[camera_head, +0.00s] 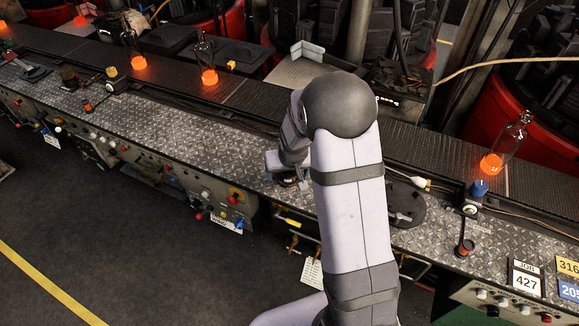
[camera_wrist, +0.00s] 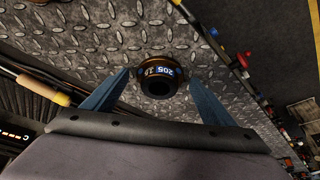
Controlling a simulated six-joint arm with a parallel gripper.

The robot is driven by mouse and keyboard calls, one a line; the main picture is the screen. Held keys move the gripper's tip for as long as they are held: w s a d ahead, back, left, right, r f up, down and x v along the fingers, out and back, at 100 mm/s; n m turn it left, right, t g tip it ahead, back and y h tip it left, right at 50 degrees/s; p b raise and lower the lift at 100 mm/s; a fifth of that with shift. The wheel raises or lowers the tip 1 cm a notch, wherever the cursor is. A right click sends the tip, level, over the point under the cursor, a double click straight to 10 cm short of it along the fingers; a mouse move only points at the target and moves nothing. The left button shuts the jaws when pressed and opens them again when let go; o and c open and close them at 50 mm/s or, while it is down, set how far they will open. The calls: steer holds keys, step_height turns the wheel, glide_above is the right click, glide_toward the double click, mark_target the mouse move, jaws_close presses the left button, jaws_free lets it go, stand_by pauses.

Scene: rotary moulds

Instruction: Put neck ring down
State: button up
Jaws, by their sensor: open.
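My gripper (camera_wrist: 159,76) is open, with one blue finger on each side of the ring and a visible gap to each. In the head view, my gripper (camera_head: 284,166) is low over the tread-plate ledge, left of my arm. A dark piece beneath it is mostly hidden there.
A dark oval plate (camera_head: 407,206) with a tool on it lies right of my arm. A blue-topped knob (camera_head: 479,189) stands farther right. Glowing bottles, one at right (camera_head: 497,150), stand on the conveyor (camera_head: 250,98) behind. The ledge left of my gripper is largely clear.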

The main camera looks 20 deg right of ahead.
steer(key=b+v, duration=0.2)
steer(key=v, duration=1)
steer(key=s+a+f+n+g, duration=0.1)
steer(key=s+a+f+g, duration=0.1)
steer(key=s, duration=0.8)
steer(key=s+a+f+n+g, duration=0.1)
steer(key=s+a+f+g, duration=0.1)
steer(key=s, duration=0.9)
steer(key=shift+a+f+g+y, duration=0.3)
steer(key=shift+a+f+y, duration=0.15)
steer(key=shift+a, duration=0.4)
steer(key=shift+f, duration=0.1)
step_height(320, 180, down, 37)
steer(key=b, duration=3.6)
steer(key=shift+r+b, duration=0.25)
steer(key=shift+b, duration=0.15)
